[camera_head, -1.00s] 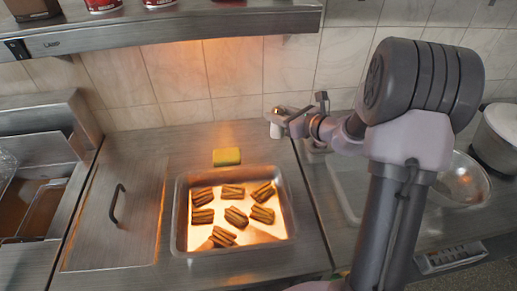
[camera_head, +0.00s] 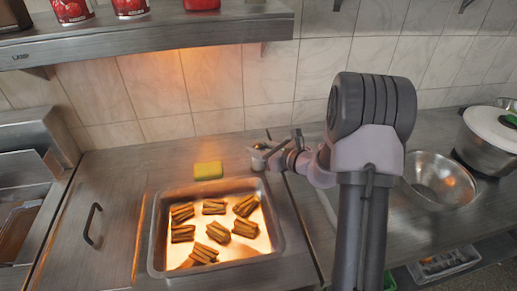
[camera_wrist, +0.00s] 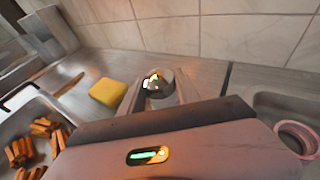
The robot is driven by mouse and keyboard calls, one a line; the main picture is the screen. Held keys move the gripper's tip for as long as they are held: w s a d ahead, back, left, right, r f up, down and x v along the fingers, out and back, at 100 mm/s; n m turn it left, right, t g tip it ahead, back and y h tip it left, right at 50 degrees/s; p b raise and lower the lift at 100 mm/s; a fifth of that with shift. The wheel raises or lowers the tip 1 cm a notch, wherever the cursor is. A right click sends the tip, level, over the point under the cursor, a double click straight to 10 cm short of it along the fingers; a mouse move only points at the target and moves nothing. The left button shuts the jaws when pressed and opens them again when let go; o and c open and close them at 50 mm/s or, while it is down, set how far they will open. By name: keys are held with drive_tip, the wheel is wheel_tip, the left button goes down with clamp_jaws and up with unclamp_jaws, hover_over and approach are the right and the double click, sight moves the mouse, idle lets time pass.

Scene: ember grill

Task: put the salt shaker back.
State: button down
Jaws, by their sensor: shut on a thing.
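The salt shaker (camera_head: 258,160), with a shiny domed metal top, is held in my gripper (camera_head: 270,154) above or on the steel counter, right of the yellow sponge. In the wrist view my gripper (camera_wrist: 158,97) has a finger on each side of the shaker (camera_wrist: 157,82), whose dome faces the camera. The shaker's lower part is mostly hidden, and I cannot tell whether its base touches the counter.
The yellow sponge (camera_head: 208,170) lies behind a steel tray (camera_head: 152,243) of several browned sticks. A shelf (camera_head: 150,40) with red cans (camera_head: 72,10) overhangs the back left. A metal bowl (camera_head: 441,182) and a lidded pot (camera_head: 486,143) stand right. Bare counter lies left of the sponge.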

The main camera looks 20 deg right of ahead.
drive_tip(key=c, duration=0.9)
unclamp_jaws()
